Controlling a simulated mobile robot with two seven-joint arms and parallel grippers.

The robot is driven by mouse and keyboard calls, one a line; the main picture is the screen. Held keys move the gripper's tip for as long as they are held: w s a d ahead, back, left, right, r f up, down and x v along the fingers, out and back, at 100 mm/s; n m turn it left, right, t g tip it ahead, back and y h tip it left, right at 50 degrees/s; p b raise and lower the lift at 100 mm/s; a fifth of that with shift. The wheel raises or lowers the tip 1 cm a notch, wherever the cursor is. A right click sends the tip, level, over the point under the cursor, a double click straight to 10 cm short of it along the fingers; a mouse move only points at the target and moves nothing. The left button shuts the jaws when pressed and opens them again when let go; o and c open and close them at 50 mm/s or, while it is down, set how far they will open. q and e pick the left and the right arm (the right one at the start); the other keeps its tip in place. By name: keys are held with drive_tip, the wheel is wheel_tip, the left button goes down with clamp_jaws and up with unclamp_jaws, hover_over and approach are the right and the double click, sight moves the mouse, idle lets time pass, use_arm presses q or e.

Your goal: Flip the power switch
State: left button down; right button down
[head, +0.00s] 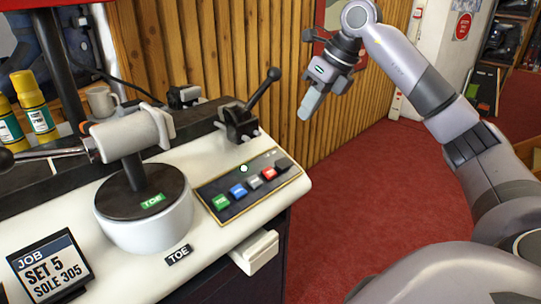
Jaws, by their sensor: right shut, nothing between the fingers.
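A control panel (248,187) is set in the white bench top, with green, blue, grey and red buttons in a row and a small black part (283,164) at its right end. A black lever (263,87) with a round knob stands on a dark base behind the panel, tilted up to the right. No readable label shows which of these is the power switch. My right gripper (309,106) is shut and empty, pointing down in the air right of the lever, apart from lever and panel. My left gripper is out of view.
A toe unit (145,222) with a silver head and a side handle stands left of the panel. A job sign (50,267) is at front left. Yellow bottles (34,105) and a mug (102,101) stand behind. Red floor is open right of the bench.

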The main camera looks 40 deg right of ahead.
sight(276, 163)
drive_tip(key=shift+d+r, duration=0.1)
drive_tip(key=shift+d, duration=0.05)
